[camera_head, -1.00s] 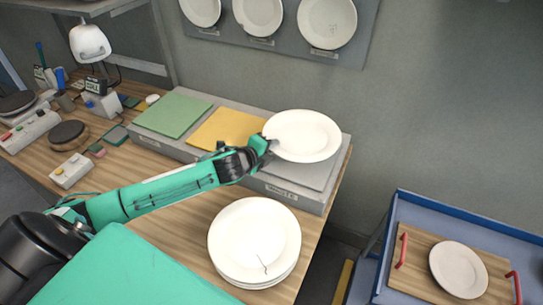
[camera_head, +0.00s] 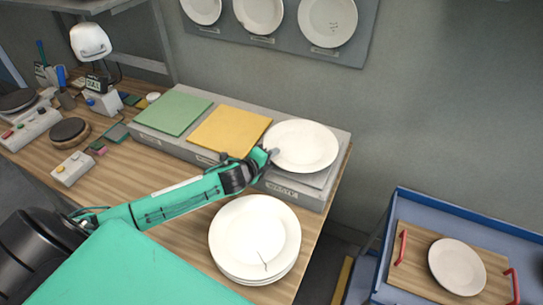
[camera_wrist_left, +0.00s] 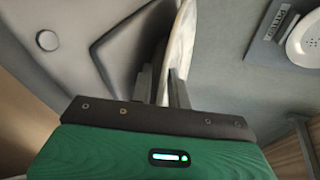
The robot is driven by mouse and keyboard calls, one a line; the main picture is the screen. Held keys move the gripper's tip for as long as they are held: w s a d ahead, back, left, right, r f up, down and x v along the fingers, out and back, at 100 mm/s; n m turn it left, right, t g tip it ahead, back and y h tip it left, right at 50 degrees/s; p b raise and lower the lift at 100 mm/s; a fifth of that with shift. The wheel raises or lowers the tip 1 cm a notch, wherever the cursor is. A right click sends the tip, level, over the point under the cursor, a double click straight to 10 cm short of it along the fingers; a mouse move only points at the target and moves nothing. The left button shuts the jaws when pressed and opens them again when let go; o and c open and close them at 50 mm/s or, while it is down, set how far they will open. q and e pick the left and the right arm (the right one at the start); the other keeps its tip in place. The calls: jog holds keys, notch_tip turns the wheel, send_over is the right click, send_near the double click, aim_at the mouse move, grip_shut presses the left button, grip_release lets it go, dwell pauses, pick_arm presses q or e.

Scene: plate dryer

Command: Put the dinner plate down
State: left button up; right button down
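A white dinner plate (camera_head: 303,146) is over the grey pad (camera_head: 312,178) at the right end of the long raised grey stand (camera_head: 180,148). It looks flat and very low over the pad; I cannot tell whether it touches. My left gripper (camera_head: 271,156) is shut on the plate's left rim. In the left wrist view the plate (camera_wrist_left: 182,40) shows edge-on between the two fingers (camera_wrist_left: 172,90). My right gripper is not in view.
A stack of white plates (camera_head: 254,236), the top one with a dark crack-like mark, stands in front. A yellow pad (camera_head: 229,131) and a green pad (camera_head: 172,113) lie left of the plate. A blue cart (camera_head: 390,270) with a plate on a wooden tray (camera_head: 411,271) is at right.

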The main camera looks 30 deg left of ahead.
pick_arm(q)
jog(key=shift+r, duration=0.15)
jog(key=shift+s, duration=0.15)
jog(key=b+v, duration=0.3)
jog(key=v, duration=0.8)
jog(key=shift+s+r, duration=0.15)
jog(key=shift+s, duration=0.15)
